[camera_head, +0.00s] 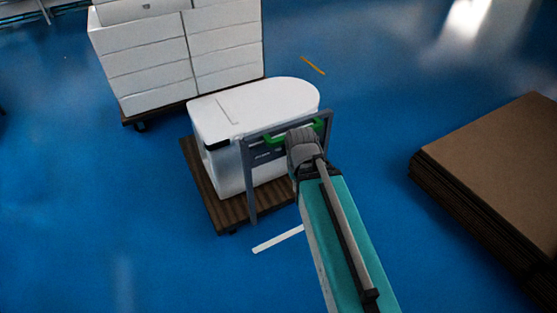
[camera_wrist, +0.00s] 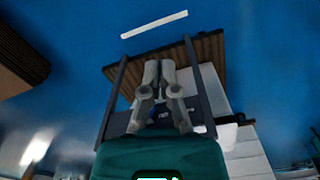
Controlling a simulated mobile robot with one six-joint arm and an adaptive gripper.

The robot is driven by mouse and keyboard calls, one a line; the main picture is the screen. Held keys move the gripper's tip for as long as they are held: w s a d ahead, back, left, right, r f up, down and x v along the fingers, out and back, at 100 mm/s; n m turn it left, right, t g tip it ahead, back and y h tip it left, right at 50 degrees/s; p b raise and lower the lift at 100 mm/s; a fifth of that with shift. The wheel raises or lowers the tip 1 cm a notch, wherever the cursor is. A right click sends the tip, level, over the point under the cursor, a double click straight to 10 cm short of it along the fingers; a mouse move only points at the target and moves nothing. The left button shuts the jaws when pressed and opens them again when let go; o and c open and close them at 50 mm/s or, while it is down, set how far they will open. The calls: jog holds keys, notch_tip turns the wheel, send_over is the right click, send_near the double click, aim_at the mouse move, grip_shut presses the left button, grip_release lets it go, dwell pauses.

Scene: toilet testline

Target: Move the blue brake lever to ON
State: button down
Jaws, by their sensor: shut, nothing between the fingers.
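My gripper (camera_wrist: 159,70) is shut and empty in the wrist view, its two fingers side by side over the wooden cart deck (camera_wrist: 205,47). In the head view, my wrist end covers part of the cart's grey upright frame (camera_head: 250,180), and the fingertips are hidden. Green handle parts (camera_head: 274,141) show on the frame's top, beside my wrist. A white toilet (camera_head: 265,105) stands on the cart behind the frame.
A cart with stacked white boxes (camera_head: 150,60) stands behind the toilet. A brown stack (camera_head: 500,150) lies to the right. A white floor strip (camera_head: 278,239) lies in front of the cart. The blue floor at the left is clear.

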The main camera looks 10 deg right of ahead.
jog(key=w+d+f+n+t+h+b, duration=0.25)
jog(key=w+f+h+b, duration=0.55)
jog(key=w+f+b, duration=0.75)
jog(key=w+a+f+n+t+h+b, duration=0.2)
jog(key=w+a+t+h+b, duration=0.4)
jog(key=b, duration=1.5)
jog(key=w+a+n+h, duration=0.1)
jog(key=w+a, duration=0.2)
jog(key=a, duration=0.1)
jog(key=shift+a+f+h, duration=0.3)
jog(key=shift+a+h, duration=0.05)
jog(key=shift+h, duration=0.05)
jog(key=shift+d, duration=0.1)
jog(key=x, duration=1)
